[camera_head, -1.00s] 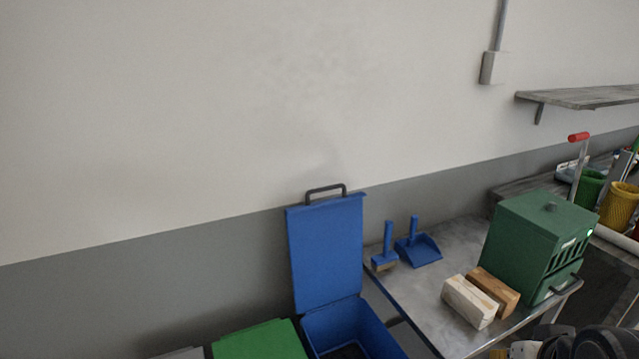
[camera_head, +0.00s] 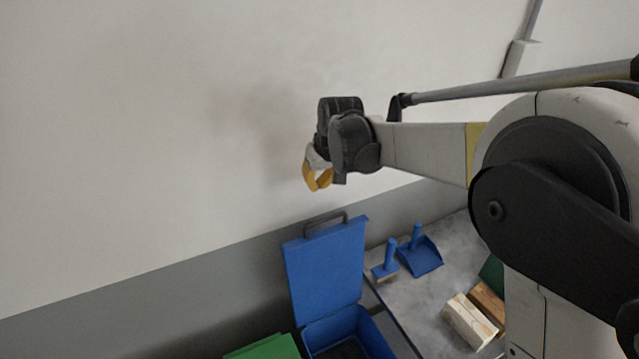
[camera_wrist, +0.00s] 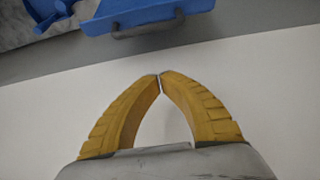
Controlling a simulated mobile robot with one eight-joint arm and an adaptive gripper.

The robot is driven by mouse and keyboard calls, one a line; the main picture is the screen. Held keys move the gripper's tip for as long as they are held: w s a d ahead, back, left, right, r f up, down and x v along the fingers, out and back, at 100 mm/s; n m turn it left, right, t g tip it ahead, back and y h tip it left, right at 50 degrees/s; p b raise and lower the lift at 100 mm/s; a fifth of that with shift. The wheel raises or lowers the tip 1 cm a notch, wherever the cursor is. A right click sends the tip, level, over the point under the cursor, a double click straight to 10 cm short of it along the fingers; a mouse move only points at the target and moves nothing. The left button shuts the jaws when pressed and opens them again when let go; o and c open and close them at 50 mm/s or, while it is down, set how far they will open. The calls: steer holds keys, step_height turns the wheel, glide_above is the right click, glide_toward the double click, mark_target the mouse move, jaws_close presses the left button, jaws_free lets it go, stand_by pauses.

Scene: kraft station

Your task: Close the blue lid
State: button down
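The blue lid (camera_head: 325,268) stands upright, open, at the back of the blue bin (camera_head: 352,328), with a dark handle (camera_head: 325,226) on its top edge. The bin's inside is dark and partly cut off by the frame. My gripper (camera_head: 318,184) has yellow fingers and is raised in front of the wall, above the lid handle and apart from it. In the wrist view the fingertips (camera_wrist: 160,76) meet with nothing between them. The lid's edge (camera_wrist: 140,14) and handle (camera_wrist: 148,30) show at the top of that view, beyond the fingertips.
A green lid (camera_head: 265,347) is left of the blue bin. To the right, a metal table (camera_head: 440,285) holds a blue brush (camera_head: 386,262), a blue dustpan (camera_head: 420,255) and wooden blocks (camera_head: 469,320). The wall behind is bare near the gripper.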

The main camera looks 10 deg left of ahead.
steer(key=x, duration=0.9)
steer(key=shift+f+b, duration=0.25)
steer(key=shift+b, duration=0.05)
steer(key=s+d, duration=0.2)
steer(key=s, duration=0.1)
steer(key=shift+s+d+f, duration=0.1)
steer(key=shift+d+f, duration=0.1)
steer(key=shift+s+d, duration=0.1)
steer(key=shift+s, duration=0.05)
